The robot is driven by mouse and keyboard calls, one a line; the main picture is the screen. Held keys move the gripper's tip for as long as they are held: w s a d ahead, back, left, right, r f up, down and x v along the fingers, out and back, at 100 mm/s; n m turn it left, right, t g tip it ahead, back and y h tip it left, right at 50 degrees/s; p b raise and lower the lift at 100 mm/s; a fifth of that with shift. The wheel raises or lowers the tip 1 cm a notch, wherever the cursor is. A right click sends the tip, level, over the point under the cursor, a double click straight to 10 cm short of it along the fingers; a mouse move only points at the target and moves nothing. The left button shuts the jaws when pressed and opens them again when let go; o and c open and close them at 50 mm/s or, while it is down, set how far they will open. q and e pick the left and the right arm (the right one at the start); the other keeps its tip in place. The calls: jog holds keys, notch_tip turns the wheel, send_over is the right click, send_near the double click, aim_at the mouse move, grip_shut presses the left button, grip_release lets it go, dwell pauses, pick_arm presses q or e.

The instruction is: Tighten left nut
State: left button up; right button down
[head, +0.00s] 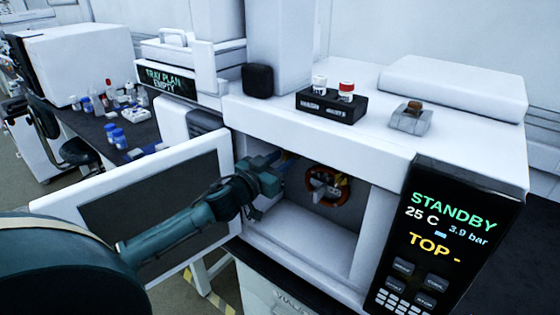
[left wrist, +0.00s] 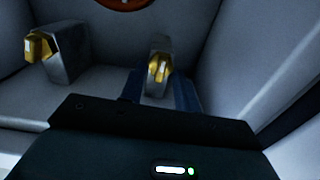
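In the left wrist view a grey metal block with a brass nut (left wrist: 158,69) stands straight ahead, between my left gripper's two dark blue fingers. A second grey block with a brass nut (left wrist: 38,46) stands to the left, clear of the fingers. My left gripper (left wrist: 159,86) looks open, its fingers apart on either side of the nearer nut; contact is not visible. In the head view my left gripper (head: 284,163) reaches into the open oven compartment (head: 305,222), and its tips are hard to make out. My right gripper is not in view.
The oven door (head: 135,205) hangs open to the left, close to my left arm. An orange ring (head: 327,187) is on the compartment's back wall. The display panel (head: 436,240) reads STANDBY, 25 C. A black holder (head: 330,107) with two capped vials sits on top.

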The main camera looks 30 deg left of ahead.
pick_arm(q)
jog(key=shift+c, duration=0.2)
grip_shut()
dwell(0.3)
jog(key=m, duration=0.3)
jog(key=shift+d+m, duration=0.1)
jog(key=shift+m, duration=0.3)
jog(key=m, duration=0.4)
jog(key=shift+f+m, duration=0.1)
jog(key=shift+m, duration=0.2)
jog(key=m, duration=0.4)
jog(key=shift+d+f, duration=0.1)
jog(key=shift+m, duration=2.5)
